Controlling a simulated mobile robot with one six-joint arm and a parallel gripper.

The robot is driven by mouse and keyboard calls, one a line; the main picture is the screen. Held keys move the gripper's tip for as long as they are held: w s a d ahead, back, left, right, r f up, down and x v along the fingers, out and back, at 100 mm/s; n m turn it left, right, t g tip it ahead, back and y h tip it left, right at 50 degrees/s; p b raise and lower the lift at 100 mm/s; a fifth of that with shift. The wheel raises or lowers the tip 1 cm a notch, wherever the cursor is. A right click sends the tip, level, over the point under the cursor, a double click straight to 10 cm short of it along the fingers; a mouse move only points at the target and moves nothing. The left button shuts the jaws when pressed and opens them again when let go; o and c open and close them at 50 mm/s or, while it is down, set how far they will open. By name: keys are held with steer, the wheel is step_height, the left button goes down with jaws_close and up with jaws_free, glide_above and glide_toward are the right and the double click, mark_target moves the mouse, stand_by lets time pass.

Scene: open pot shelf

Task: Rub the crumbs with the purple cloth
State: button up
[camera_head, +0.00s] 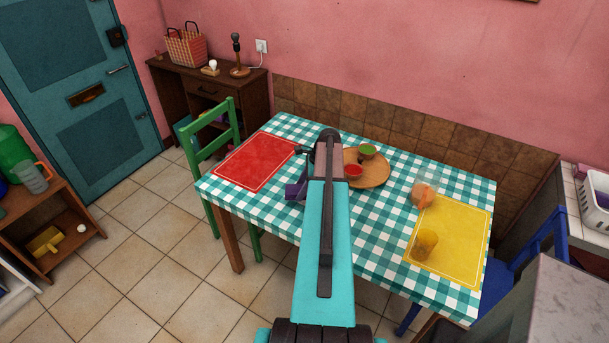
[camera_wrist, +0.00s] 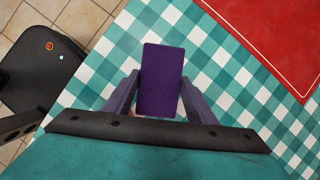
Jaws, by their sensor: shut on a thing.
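The purple cloth (camera_wrist: 162,78) is a dark purple rectangular piece between the two fingers of my gripper (camera_wrist: 160,98) in the wrist view. My gripper is shut on it, over the teal-and-white checked tablecloth; whether the cloth touches the table I cannot tell. In the head view a bit of purple (camera_head: 293,190) shows at the left side of my arm, near the table's front edge, and my arm covers most of the gripper. I cannot make out any crumbs in either view; my arm and the cloth hide part of the table.
A red placemat (camera_head: 255,160) lies left on the checked table (camera_head: 390,245). A green chair (camera_head: 212,140) stands left.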

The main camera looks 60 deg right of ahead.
mark_target(295, 189)
steer(key=shift+r+p, duration=1)
steer(key=shift+r, duration=1.05)
steer(key=shift+w, duration=0.15)
